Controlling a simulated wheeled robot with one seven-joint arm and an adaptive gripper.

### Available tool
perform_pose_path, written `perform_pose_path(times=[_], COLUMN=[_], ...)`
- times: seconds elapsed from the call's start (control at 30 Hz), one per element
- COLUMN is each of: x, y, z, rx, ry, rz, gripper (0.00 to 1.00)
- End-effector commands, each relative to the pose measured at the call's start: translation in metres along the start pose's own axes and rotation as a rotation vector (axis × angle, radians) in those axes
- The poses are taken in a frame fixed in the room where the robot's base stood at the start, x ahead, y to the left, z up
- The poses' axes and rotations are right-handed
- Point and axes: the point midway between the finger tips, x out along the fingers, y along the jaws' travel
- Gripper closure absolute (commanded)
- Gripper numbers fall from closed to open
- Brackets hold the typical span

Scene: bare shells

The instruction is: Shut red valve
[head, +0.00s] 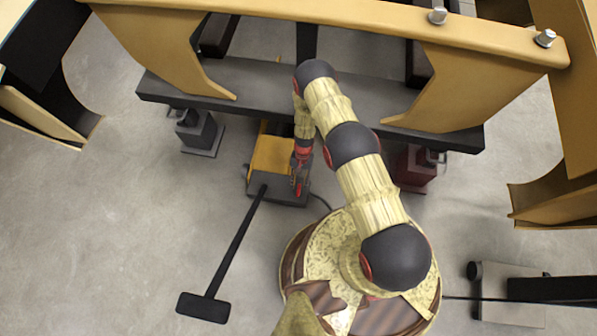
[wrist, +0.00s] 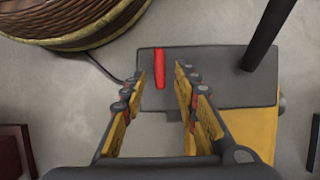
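The red valve handle (wrist: 160,66) is a thin straight red bar on the dark plate (wrist: 218,88) of a yellow unit. In the wrist view it runs up and down the picture. My gripper (wrist: 161,78) is open, with one finger on each side of the bar's line. I see a gap between the bar and each finger, and cannot tell the height between them.
A long black T-shaped handle (head: 236,243) reaches from the unit towards the front left. A heavy dark beam (head: 240,85) with tan frames stands behind. A dark red block (head: 415,168) stands to the right.

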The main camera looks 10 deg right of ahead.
Motion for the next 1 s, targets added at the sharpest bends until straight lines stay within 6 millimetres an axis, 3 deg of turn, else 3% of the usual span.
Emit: perform_pose_path(times=[0.1,0.3,0.63,1.0], x=[0.022,0.039,0.042,0.042], y=[0.001,0.000,0.000,0.000], z=[0.000,-0.001,0.000,0.000], rx=[0.000,-0.001,-0.001,-0.001], ry=[-0.002,0.000,0.000,0.000], rz=[0.001,0.000,0.000,0.000], gripper=[0.70,0.70,0.70,0.90])
